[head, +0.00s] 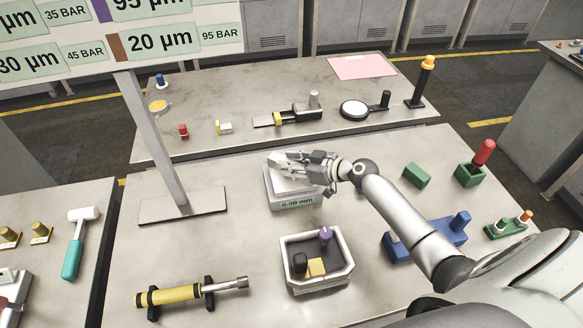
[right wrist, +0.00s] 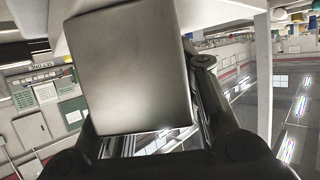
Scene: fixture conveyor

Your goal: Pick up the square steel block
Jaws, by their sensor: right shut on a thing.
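My right gripper (head: 305,160) comes in from the right in the head view, over the grey measuring device with a "0.00 mm" display (head: 296,203). It is shut on the square steel block, a smooth grey block (right wrist: 130,72) that fills much of the right wrist view between the fingers. In the head view the fingers mostly hide the block. I cannot tell whether the block touches the device's top. My left gripper is not in view.
A white-rimmed tray (head: 346,277) with small parts stands in front of the device. A sign post (head: 157,150) on a flat base stands to the left. A yellow cylinder tool (head: 176,295) lies front left; green and blue fixtures (head: 417,176) stand right.

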